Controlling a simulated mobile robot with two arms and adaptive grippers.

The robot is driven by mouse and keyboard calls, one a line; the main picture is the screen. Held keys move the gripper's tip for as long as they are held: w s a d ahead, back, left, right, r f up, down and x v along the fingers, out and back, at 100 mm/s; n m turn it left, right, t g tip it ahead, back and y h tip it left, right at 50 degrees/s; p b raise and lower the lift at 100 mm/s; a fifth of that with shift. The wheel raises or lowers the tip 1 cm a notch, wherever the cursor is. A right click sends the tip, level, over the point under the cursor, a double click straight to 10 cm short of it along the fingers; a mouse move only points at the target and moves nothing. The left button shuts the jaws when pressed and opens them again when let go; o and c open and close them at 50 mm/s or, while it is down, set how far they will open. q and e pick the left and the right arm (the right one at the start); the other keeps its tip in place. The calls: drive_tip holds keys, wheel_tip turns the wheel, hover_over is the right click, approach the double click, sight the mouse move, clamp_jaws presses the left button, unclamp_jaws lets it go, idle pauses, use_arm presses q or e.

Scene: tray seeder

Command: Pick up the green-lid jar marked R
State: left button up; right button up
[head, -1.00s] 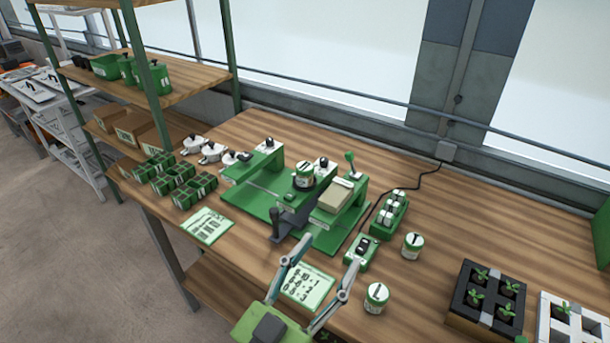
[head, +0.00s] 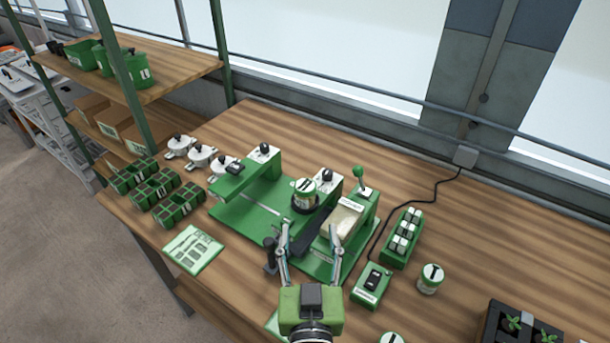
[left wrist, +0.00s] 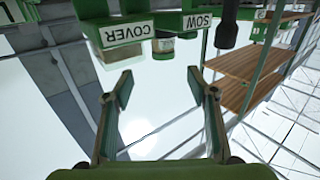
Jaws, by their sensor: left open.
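Three small pale jars with green bands and dark marks show in the head view. One (head: 305,194) sits in a dark holder on the green seeder (head: 235,217). Another (head: 431,279) stands on the bench at the right, and a third (head: 392,338) is cut off by the bottom edge. The marks are too small for me to tell which is R. My left gripper (head: 309,229) is open and empty, in front of the seeder's jar in the picture. In the left wrist view its fingers (left wrist: 160,77) are spread below the COVER and SOW labels. My right gripper is out of view.
A green control box (head: 371,286) and a green rack of white-topped vials (head: 403,238) stand right of the seeder. A black seedling tray (head: 493,325) is at lower right. Green trays (head: 155,188) and a card (head: 193,249) lie left.

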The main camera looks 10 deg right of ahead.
sight(305, 197)
use_arm(q)
drive_tip(key=w, duration=0.2)
drive_tip(key=w+d, duration=0.1)
drive_tip(key=w, duration=0.4)
drive_tip(key=shift+w+d+r, duration=0.15)
drive_tip(key=shift+d, duration=0.1)
drive_tip(key=shift+w, duration=0.9)
drive_tip(key=w, duration=0.3)
drive_tip(key=shift+w+d+f, duration=0.15)
drive_tip(key=shift+w+f, duration=0.05)
drive_tip(key=shift+w, duration=0.1)
drive_tip(key=shift+w+d, duration=0.1)
drive_tip(key=shift+w, duration=0.1)
drive_tip(key=c, duration=1.3)
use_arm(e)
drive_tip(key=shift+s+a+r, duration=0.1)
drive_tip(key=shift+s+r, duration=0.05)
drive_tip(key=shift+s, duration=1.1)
